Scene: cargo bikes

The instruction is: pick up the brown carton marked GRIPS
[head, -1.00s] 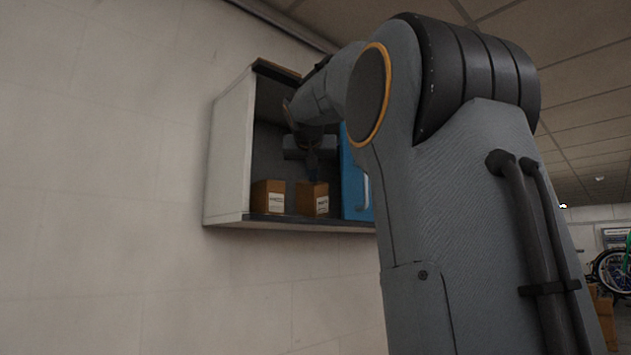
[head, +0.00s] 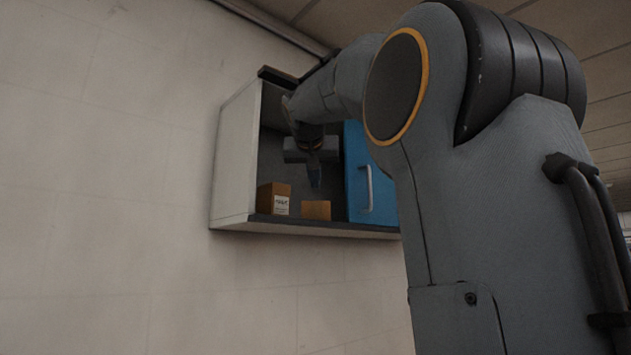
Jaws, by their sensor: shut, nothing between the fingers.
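Two brown cartons are on the floor of the open wall cabinet. The left carton (head: 273,199) stands upright with a white label whose dark print is too small to read. The right carton (head: 316,210) looks lower, with no label showing, and seems to lie tipped over. I cannot tell which is marked GRIPS. My gripper (head: 314,180) is inside the cabinet, pointing down above the right carton. It is shut and empty, with a small gap showing between its tips and that carton.
The cabinet (head: 233,163) hangs on a pale wall, with a pale left side and a dark shelf edge. A blue door or panel (head: 356,172) with a white handle closes its right part. My arm hides the area to the right.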

